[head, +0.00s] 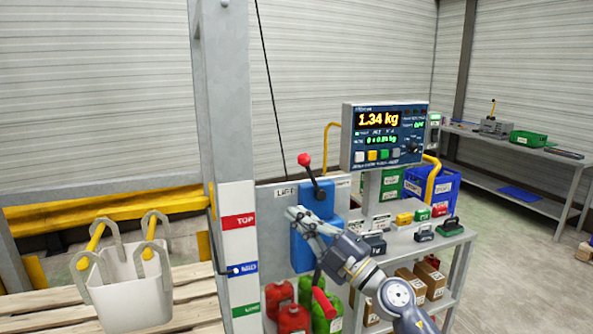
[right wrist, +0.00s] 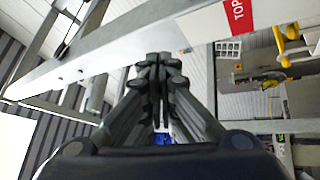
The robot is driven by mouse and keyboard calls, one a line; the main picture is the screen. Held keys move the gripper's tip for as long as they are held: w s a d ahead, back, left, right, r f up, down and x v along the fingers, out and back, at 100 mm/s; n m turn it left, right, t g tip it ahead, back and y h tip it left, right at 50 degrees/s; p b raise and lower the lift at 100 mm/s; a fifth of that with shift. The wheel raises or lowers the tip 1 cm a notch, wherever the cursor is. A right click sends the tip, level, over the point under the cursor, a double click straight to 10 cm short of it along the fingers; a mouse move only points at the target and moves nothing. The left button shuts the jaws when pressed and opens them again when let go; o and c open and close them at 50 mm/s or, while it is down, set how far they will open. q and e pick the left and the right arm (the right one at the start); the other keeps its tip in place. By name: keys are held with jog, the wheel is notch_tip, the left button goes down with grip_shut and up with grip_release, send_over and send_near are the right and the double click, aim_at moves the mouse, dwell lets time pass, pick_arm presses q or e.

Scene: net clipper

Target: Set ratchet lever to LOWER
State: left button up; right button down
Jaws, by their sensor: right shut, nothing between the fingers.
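The blue ratchet box (head: 302,250) is mounted on a grey panel beside the post. A black lever with a red knob (head: 304,160) rises from its top and tilts up and left, toward the side of the LIFT label (head: 286,192). A label at the panel's right (head: 343,181) is too small to read. A longer red-gripped handle (head: 324,303) hangs below the box. My right gripper (head: 292,213) is shut and empty in front of the box, below the knob and apart from it. Its closed fingers also show in the right wrist view (right wrist: 158,62). My left gripper is out of view.
The post carries TOP (head: 239,221), blue and green marks. A white bin (head: 130,290) with yellow-grip handles stands on pallet boards at left. A scale display (head: 384,135) stands right of the lever. A cart (head: 400,243) with small boxes is behind my right arm.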

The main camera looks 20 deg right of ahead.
aim_at(312, 178)
jog(key=w+d+r+n+g+h, duration=0.2)
jog(key=d+r+n+g+h, duration=0.1)
jog(key=d+r+n+g, duration=0.1)
notch_tip(312, 178, up, 3)
jog(key=n+g, duration=0.1)
jog(key=n, duration=0.1)
jog(key=shift+d+n, duration=0.3)
jog(key=r+p+x, duration=0.1)
jog(key=p+x, duration=0.3)
jog(key=x, duration=0.6)
jog(key=d, duration=0.1)
jog(key=d+p, duration=0.1)
jog(key=d, duration=0.1)
jog(key=shift+w+d+f, duration=0.15)
jog(key=shift+w+d, duration=0.15)
jog(key=shift+w, duration=0.1)
